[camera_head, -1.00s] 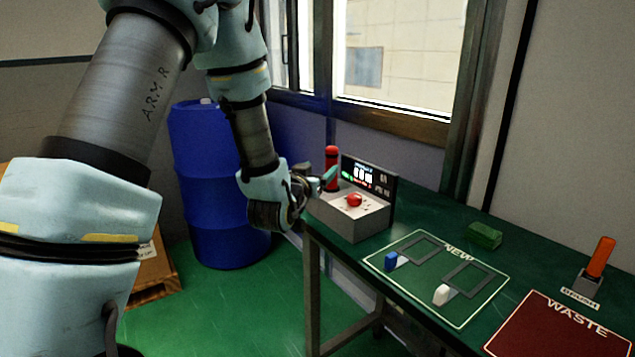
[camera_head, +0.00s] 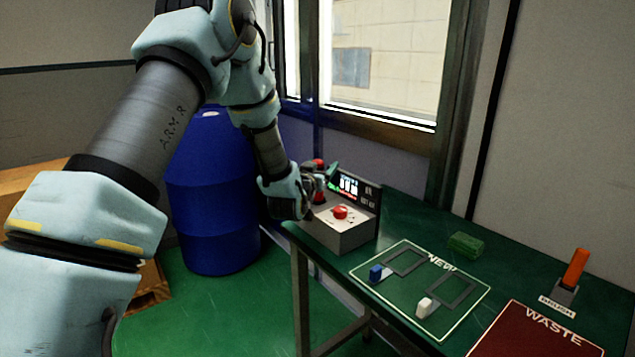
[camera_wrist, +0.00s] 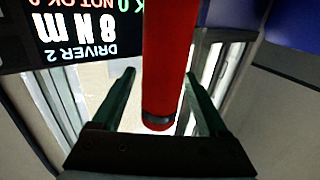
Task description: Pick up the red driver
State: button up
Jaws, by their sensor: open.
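The red driver (camera_head: 319,163) stands upright at the back left of the grey driver station (camera_head: 340,235). Its top shows in the head view; my gripper hides much of its middle. My gripper (camera_head: 328,178) is at the driver, reaching in from the left. In the wrist view the driver (camera_wrist: 168,55) appears as a large red cylinder with a dark band near its end. The two green fingers of my gripper (camera_wrist: 159,73) lie either side of it in the picture. They are open, with a clear gap at the left finger. I cannot tell if the right finger touches.
A display (camera_head: 352,188) stands behind a red button (camera_head: 340,212) on the station. The green table (camera_head: 405,215) also bears the NEW area (camera_head: 400,294), a green block (camera_head: 465,244), an orange-handled brush (camera_head: 575,268) and the WASTE mat (camera_head: 520,340). A blue barrel (camera_head: 212,200) stands left of the table.

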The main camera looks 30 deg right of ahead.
jog(key=shift+c, duration=0.2)
grip_shut()
dwell(0.5)
jog(key=shift+w, duration=0.1)
